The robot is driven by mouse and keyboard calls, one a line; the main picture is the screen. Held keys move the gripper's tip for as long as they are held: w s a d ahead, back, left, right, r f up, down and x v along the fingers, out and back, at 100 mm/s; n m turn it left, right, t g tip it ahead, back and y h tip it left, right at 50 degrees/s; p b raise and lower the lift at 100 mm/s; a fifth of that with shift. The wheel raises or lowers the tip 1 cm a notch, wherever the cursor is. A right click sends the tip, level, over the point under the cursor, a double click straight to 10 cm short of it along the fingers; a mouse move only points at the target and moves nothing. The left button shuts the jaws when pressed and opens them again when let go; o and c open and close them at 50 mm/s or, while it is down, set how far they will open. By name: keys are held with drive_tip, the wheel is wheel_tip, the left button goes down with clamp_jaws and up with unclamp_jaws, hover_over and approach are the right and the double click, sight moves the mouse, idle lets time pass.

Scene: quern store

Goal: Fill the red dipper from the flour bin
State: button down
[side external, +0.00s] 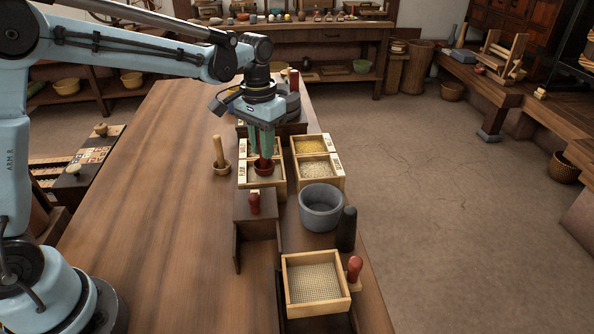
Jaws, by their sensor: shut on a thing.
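My gripper (262,150) has its green fingers shut on the upright red handle of the red dipper (263,170). The dipper's round bowl hangs down at the near-left bin (277,186), a light wooden box with a white label too small to read. I take this as the flour bin, by its pale contents. The bowl is over or in the bin; I cannot tell whether it touches the contents. The inside of the bowl is too small to judge. My gripper and the dipper hide much of the far-left bin behind.
Two more bins hold yellow grain (309,147) and pale grain (316,169). Nearer are a dark stand (256,225) with a red knob, a grey bowl (321,210), a dark pestle (347,230) and a sieve (316,285). The table's left is clear.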

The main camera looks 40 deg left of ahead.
drive_tip(key=shift+f, duration=2.1)
drive_tip(key=shift+r, duration=0.1)
drive_tip(key=shift+r, duration=3.95)
